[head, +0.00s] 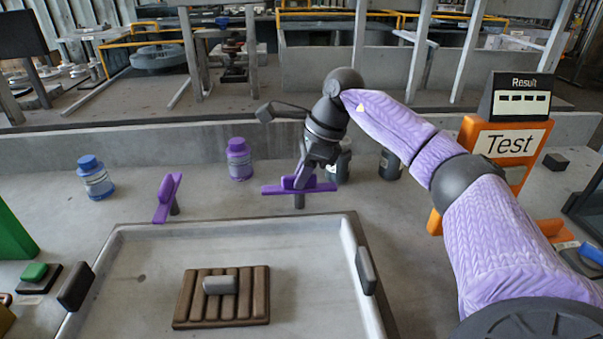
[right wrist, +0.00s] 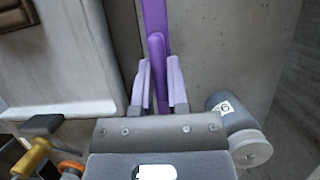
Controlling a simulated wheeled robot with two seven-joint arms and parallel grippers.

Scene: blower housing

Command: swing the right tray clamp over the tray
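The right tray clamp (head: 318,188) is a purple bar with a raised handle on a short grey post, behind the tray's far edge. In the head view it lies crosswise, roughly along that edge and not over the tray (head: 240,228). My right gripper (head: 301,180) is down at its handle from above. In the right wrist view the light-purple fingers (right wrist: 159,85) stand close on both sides of the clamp's handle (right wrist: 157,48) and look shut on it. The left tray clamp (head: 168,198) is purple, with its near end by the tray's far rim. My left gripper is not in view.
A brown ribbed block (head: 190,300) with a grey handle lies in the tray. An orange "Test" stand (head: 505,140) is at the right.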

